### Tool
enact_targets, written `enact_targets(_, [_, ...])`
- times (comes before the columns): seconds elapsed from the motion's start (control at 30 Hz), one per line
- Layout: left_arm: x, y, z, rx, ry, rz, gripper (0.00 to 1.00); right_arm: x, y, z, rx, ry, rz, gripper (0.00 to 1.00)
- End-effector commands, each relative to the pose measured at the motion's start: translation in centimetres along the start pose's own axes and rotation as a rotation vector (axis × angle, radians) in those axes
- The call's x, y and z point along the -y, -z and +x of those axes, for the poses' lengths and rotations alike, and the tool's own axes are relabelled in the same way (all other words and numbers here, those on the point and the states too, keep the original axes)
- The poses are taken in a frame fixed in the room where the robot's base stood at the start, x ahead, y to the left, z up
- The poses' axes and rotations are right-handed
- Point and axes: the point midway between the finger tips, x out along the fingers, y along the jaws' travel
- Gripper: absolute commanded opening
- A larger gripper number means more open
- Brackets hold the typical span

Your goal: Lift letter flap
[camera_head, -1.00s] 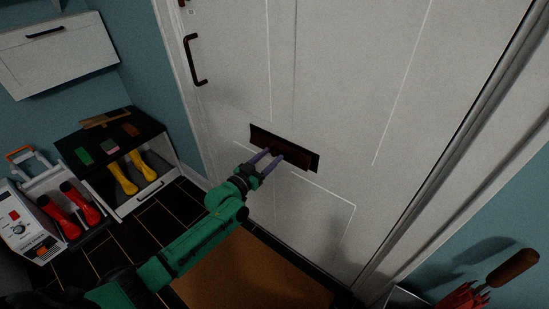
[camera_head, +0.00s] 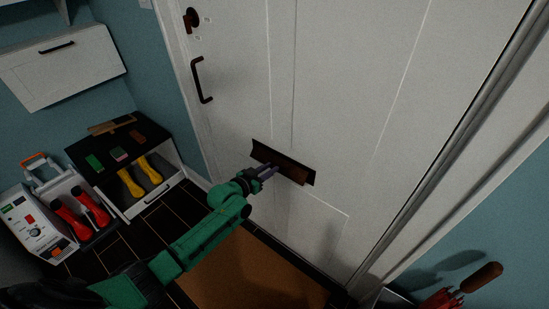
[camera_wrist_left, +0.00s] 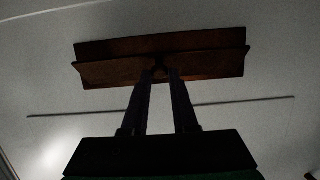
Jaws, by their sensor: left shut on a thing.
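The dark brown letter flap (camera_head: 297,175) is on the white door, in the middle of the head view. It is tilted outward from its dark backing plate (camera_head: 265,152). In the left wrist view the flap (camera_wrist_left: 110,72) shows as a brown strip standing out from the plate (camera_wrist_left: 200,42). My left gripper (camera_head: 274,169) is at the middle of the flap, its fingers close together and shut on a small part at the flap's centre. The wrist view shows the fingertips (camera_wrist_left: 161,74) there; the gripped part is mostly hidden. My right gripper is not in view.
A dark door handle (camera_head: 201,80) is at the upper left of the door. A brown mat (camera_head: 250,275) lies below. Boots (camera_head: 140,177) and a cabinet stand at left. A red umbrella (camera_head: 440,299) is at lower right.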

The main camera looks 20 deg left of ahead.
Motion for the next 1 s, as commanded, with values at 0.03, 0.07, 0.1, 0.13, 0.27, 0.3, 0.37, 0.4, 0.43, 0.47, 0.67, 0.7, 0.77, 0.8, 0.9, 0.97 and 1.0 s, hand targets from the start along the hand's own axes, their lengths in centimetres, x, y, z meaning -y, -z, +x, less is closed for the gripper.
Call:
enact_targets(0.03, [-0.2,1.6,-0.6,0.049,-0.003,-0.003,0.0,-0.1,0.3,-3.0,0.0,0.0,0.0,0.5])
enact_targets(0.07, [-0.3,1.7,-0.6,0.077,-0.003,-0.003,0.0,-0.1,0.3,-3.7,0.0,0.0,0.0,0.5])
enact_targets(0.1, [-0.3,2.0,-0.7,0.114,-0.003,-0.002,0.0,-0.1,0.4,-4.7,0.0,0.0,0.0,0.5])
enact_targets(0.13, [-0.3,2.1,-0.7,0.143,-0.003,-0.001,0.0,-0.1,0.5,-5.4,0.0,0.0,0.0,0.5])
enact_targets(0.27, [-0.3,2.6,-0.8,0.263,-0.004,-0.001,0.0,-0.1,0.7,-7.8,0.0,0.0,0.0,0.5])
enact_targets(0.3, [-0.3,2.8,-0.8,0.3,-0.005,-0.001,0.0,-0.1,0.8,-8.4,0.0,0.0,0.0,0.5])
enact_targets(0.37, [-0.4,3.1,-0.7,0.352,-0.006,0.0,0.0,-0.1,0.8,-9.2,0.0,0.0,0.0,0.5])
enact_targets(0.4, [-0.3,3.2,-0.7,0.388,-0.006,0.0,0.0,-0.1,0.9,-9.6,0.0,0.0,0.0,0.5])
enact_targets(0.43, [-0.3,3.3,-0.7,0.412,-0.006,0.0,0.0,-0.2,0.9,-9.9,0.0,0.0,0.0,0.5])
enact_targets(0.47, [-0.4,3.4,-0.6,0.437,-0.007,-0.001,0.0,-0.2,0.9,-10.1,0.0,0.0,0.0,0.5])
enact_targets(0.67, [-0.4,3.9,-0.4,0.576,-0.009,0.0,0.0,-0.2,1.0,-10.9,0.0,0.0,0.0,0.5])
enact_targets(0.7, [-0.4,3.9,-0.4,0.6,-0.008,0.001,0.0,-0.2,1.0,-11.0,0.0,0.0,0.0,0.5])
enact_targets(0.77, [-0.4,4.0,-0.3,0.629,-0.009,0.001,0.0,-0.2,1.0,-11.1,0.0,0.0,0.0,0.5])
enact_targets(0.8, [-0.4,4.0,-0.3,0.647,-0.009,0.001,0.0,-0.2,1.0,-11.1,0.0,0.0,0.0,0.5])
enact_targets(0.9, [-0.4,4.1,-0.3,0.682,-0.009,0.001,0.0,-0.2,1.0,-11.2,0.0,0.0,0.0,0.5])
enact_targets(0.97, [-0.4,4.2,-0.3,0.695,-0.009,0.001,0.0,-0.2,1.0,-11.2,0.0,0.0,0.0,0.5])
enact_targets(1.0, [-0.4,4.2,-0.3,0.704,-0.009,0.0,0.0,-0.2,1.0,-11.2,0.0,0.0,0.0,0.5])
